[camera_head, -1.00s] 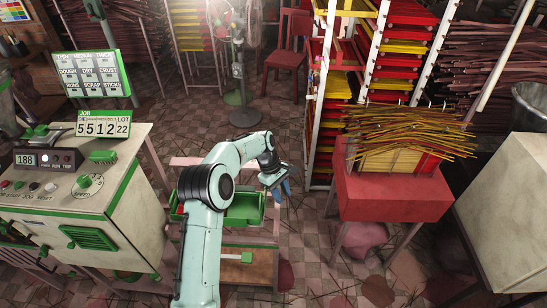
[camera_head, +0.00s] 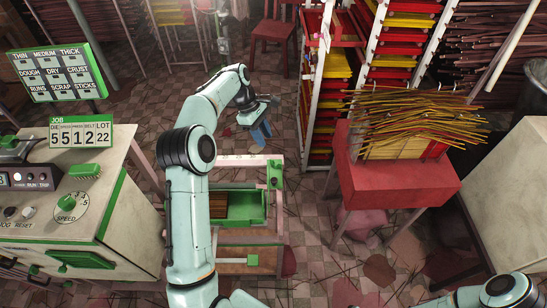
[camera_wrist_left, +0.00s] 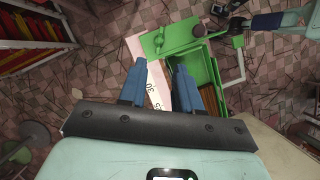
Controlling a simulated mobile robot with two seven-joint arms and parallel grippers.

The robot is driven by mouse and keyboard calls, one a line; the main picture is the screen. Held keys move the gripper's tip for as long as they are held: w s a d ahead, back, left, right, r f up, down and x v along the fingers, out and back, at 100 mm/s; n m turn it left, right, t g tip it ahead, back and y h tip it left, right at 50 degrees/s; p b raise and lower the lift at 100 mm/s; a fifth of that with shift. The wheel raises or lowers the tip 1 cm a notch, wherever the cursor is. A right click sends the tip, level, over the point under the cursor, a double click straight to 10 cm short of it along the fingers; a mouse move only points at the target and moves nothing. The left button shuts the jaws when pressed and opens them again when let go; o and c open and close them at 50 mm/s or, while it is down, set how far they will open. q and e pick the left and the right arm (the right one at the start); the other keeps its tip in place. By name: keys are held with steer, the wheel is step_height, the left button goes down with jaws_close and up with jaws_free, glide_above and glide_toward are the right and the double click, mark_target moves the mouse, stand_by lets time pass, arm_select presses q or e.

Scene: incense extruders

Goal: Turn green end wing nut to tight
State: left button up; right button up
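My left gripper (camera_head: 262,134) hangs fingers-down above the floor, beyond the far end of a bench with a green tray (camera_head: 243,207). In the left wrist view its two blue fingers (camera_wrist_left: 158,88) are apart with nothing gripped; a pale numbered strip lies below and beyond the gap. At the bench's right end stands a green end plate with a small knob (camera_head: 277,179), which may be the wing nut; its shape is too small to tell. My right arm (camera_head: 497,293) enters at the bottom right. Its dark gripper (camera_wrist_left: 238,26) is near a green part in the left wrist view, its fingers unclear.
A green-trimmed control cabinet (camera_head: 75,215) stands left. A red table (camera_head: 395,185) with incense sticks and a rack (camera_head: 328,85) of red and yellow trays stand right. Tiled floor is open between bench and rack.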

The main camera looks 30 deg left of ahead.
mark_target(274, 161)
arm_select(q)
steer(key=x, duration=1.1)
steer(key=shift+f, duration=0.2)
jaws_close()
